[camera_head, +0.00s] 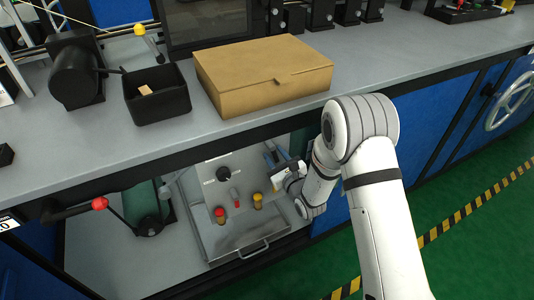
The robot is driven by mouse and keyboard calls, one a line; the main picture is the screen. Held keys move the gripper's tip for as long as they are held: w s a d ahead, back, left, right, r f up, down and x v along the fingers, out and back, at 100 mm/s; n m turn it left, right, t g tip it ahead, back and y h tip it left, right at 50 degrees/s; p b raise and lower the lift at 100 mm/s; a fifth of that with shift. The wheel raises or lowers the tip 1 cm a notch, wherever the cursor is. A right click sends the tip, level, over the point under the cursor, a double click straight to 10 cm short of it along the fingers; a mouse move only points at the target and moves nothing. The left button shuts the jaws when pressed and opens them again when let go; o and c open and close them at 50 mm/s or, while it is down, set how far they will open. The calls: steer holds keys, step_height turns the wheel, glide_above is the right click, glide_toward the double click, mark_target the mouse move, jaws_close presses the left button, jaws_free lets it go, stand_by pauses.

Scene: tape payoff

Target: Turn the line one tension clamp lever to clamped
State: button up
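A lever with a red ball knob (99,203) sticks out at the lower left, beside a dark green cylinder (145,205). Another lever with a yellow ball knob (139,30) stands on the bench at the upper left. I cannot read a label telling which is the line one tension clamp lever. My gripper (272,158) is below the bench edge, beside a grey control panel and well right of both levers. Its fingers are small and partly hidden, so I cannot tell whether they are open or shut.
The grey panel (208,220) carries a black knob, red and yellow buttons and a front handle. On the bench (130,130) are a cardboard box (260,70), a black bin (157,98) and a black motor-like unit (75,70). The bench edge overhangs my gripper.

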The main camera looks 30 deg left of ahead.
steer(key=p+v, duration=0.1)
steer(key=v, duration=0.6)
steer(key=shift+s+d+p, duration=0.2)
steer(key=shift+d+p, duration=0.1)
steer(key=shift+p, duration=0.05)
steer(key=shift+c, duration=0.3)
